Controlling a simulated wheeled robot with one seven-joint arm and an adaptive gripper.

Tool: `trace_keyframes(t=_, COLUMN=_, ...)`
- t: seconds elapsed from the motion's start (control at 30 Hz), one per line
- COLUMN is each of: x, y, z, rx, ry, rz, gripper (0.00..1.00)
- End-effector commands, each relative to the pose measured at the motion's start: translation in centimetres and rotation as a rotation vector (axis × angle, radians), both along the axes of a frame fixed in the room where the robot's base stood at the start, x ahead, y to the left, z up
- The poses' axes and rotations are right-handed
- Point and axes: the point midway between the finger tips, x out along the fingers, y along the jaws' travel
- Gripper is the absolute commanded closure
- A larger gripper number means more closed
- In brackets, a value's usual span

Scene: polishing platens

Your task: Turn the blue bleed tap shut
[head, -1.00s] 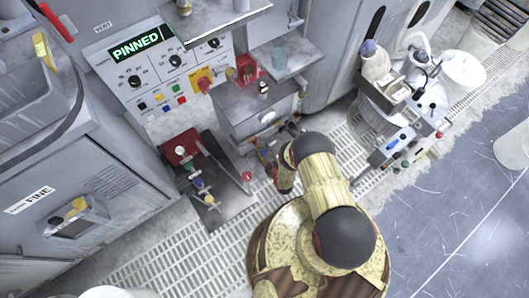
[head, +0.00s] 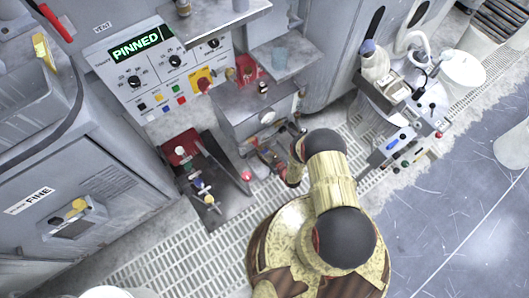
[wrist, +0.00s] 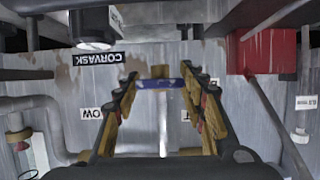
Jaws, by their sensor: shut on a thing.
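The blue bleed tap shows in the wrist view as a short blue bar (wrist: 147,84) with a brass-coloured middle, in front of a stained grey wall. My gripper (wrist: 160,88) has one finger at each end of this bar and is shut on it. A thin pale stem runs down in the picture below the bar. In the head view my gripper (head: 268,157) is small and partly hidden by my arm, low in front of the grey cabinet. I cannot make out the tap there.
In the head view, a dark plate with several small taps (head: 205,185) lies left of my arm.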

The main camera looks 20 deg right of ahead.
Motion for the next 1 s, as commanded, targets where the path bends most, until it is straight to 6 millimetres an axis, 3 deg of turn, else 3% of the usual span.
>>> trace_keyframes(t=0.4, x=0.02, y=0.01, z=0.00, rx=0.009, ry=0.003, rz=0.000, gripper=0.84)
trace_keyframes(t=0.43, x=0.02, y=0.01, z=0.01, rx=0.009, ry=0.003, rz=0.000, gripper=0.58)
trace_keyframes(t=0.77, x=0.01, y=0.00, z=0.01, rx=0.009, ry=0.003, rz=0.000, gripper=0.39)
trace_keyframes(t=1.0, x=0.00, y=0.00, z=0.00, rx=0.009, ry=0.003, rz=-0.001, gripper=0.39)
